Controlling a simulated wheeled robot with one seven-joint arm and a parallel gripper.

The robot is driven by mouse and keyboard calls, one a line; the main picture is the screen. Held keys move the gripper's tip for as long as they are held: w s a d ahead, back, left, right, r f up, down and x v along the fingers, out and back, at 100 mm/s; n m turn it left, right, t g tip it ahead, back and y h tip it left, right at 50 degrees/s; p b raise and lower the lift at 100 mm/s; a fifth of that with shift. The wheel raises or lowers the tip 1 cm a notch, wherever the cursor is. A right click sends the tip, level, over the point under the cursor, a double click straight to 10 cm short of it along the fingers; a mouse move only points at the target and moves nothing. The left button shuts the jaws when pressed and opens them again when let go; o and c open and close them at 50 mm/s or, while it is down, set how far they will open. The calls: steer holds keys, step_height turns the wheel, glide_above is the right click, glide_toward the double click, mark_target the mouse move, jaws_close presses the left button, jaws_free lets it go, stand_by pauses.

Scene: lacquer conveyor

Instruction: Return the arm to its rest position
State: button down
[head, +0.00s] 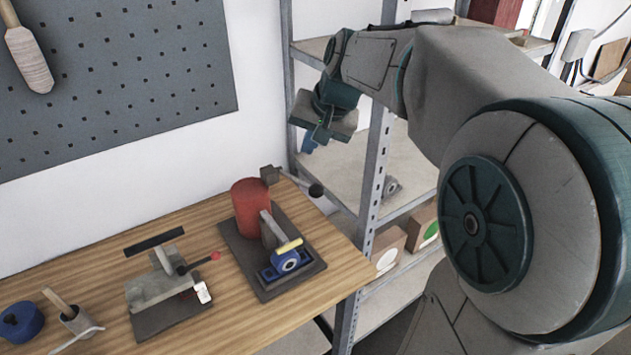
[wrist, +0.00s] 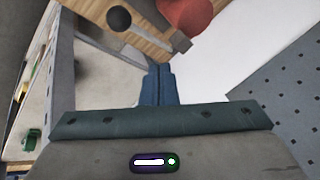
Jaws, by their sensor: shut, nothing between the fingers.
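My gripper (head: 309,144) hangs in the air at the end of my raised arm, in front of the grey shelf rack and above the back right of the wooden bench (head: 341,257). In the wrist view its blue fingers (wrist: 159,84) are together with nothing between them. A device with a red cylinder (head: 250,207) on a dark base plate stands on the bench below and left of the gripper. The red cylinder also shows at the top of the wrist view (wrist: 186,14). A black ball knob (head: 316,190) sticks out at the device's right.
The metal shelf rack (head: 371,170) stands close behind my arm, with boxes (head: 423,228) on a lower shelf. A clamp-like device (head: 165,285), a blue round item (head: 20,322) and a small cup (head: 78,320) stand on the bench. A grey pegboard (head: 125,70) hangs on the wall.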

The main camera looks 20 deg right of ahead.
stand_by(0.4)
steer(key=s+f+n+h, duration=0.1)
steer(key=s+f, duration=0.2)
steer(key=s, duration=0.4)
steer(key=s+f+n+g, duration=0.1)
steer(key=s+f+n, duration=0.1)
steer(key=s+f, duration=0.2)
steer(key=s+f+n+h, duration=0.1)
steer(key=s+f, duration=0.2)
steer(key=s, duration=0.7)
steer(key=shift+f+n+g+h, duration=0.3)
steer(key=shift+f+g, duration=0.05)
steer(key=shift+g, duration=0.05)
steer(key=shift+a, duration=0.15)
stand_by(0.9)
